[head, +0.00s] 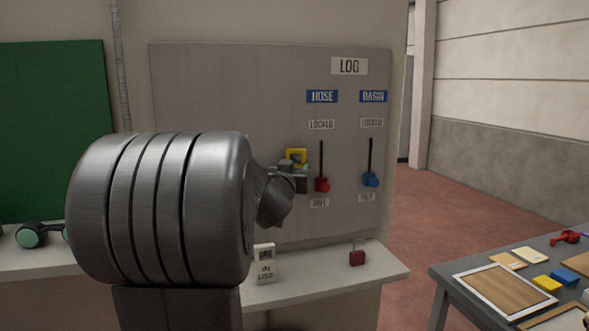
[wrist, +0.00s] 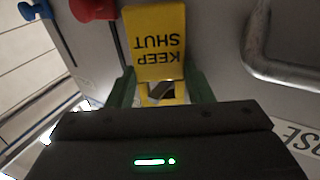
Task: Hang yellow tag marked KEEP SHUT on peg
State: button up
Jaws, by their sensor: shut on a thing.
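The yellow tag (wrist: 155,35) marked KEEP SHUT reads upside down in the wrist view. My gripper (wrist: 161,90) is shut on its near end, with a green finger at either side. A small grey piece shows at an opening in the tag's near end; I cannot tell whether it is the peg. In the head view the yellow tag (head: 296,155) sits at the tip of my gripper (head: 292,175), in front of the grey board (head: 220,90) and left of the red knob. Contact with the board cannot be told, and no peg is clearly visible there.
The red knob (head: 322,185) and blue knob (head: 371,180) hang on slotted levers. A bent metal handle (wrist: 285,75) is close at right in the wrist view. The shelf holds an IN USE block (head: 265,268) and a red padlock (head: 357,257). A cluttered table (head: 450,282) stands right.

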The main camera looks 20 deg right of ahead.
jog(key=o, duration=0.9)
jog(key=shift+w+a+f, duration=0.1)
jog(key=shift+f, duration=0.2)
jog(key=shift+o, duration=1.2)
